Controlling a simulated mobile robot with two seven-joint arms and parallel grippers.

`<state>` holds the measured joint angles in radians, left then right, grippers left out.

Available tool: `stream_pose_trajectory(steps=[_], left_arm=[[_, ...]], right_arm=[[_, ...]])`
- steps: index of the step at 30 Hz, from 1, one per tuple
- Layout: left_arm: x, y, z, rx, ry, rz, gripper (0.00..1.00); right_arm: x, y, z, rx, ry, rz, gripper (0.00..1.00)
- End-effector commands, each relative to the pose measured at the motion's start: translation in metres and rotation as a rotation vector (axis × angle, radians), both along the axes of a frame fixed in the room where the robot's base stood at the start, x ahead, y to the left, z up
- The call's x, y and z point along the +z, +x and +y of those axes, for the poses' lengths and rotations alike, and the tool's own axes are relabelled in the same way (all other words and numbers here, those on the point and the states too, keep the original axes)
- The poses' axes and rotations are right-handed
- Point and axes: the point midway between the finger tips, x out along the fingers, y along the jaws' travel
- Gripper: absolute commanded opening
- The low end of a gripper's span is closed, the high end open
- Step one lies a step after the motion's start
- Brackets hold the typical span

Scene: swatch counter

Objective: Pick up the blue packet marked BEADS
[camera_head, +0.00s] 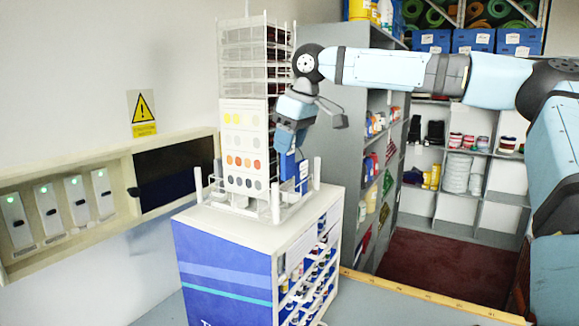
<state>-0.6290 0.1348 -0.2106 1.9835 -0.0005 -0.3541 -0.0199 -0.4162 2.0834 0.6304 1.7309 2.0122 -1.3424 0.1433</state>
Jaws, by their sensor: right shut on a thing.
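My right arm comes in from the right, and my right gripper (286,150) points down beside the white swatch rack on the counter cabinet. It is shut on a blue packet (288,167), which is at the right side of the rack, just above the cabinet top. The gripper covers the packet's upper part. Any marking on the packet is too small to read. I cannot tell whether the packet touches the cabinet top. My left gripper is not in view.
The rack (242,114) with wire tiers and swatch cards stands on the white-topped cabinet (262,232), with upright posts at its corners. A grey shelf unit (345,130) stands close behind the gripper. A wall panel (112,195) is at left. Dark red floor (445,268) is clear at right.

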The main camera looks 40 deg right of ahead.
Motion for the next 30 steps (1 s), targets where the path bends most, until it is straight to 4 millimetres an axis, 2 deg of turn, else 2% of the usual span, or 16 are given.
stream_pose_trajectory(steps=[1, 7, 18, 24, 30], left_arm=[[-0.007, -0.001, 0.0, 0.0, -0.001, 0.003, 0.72], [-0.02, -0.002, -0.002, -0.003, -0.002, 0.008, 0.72], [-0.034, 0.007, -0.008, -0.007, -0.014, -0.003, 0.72], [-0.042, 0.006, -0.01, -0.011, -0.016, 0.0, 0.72], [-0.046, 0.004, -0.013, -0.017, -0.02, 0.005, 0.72]], right_arm=[[-0.005, -0.011, -0.004, 0.0, 0.004, -0.001, 0.24], [-0.006, -0.055, -0.017, 0.0, 0.006, -0.005, 0.24], [-0.005, -0.129, -0.039, 0.001, 0.005, -0.005, 0.24], [-0.005, -0.154, -0.047, 0.001, 0.003, -0.002, 0.24], [-0.004, -0.168, -0.052, 0.0, 0.002, 0.001, 0.24]])
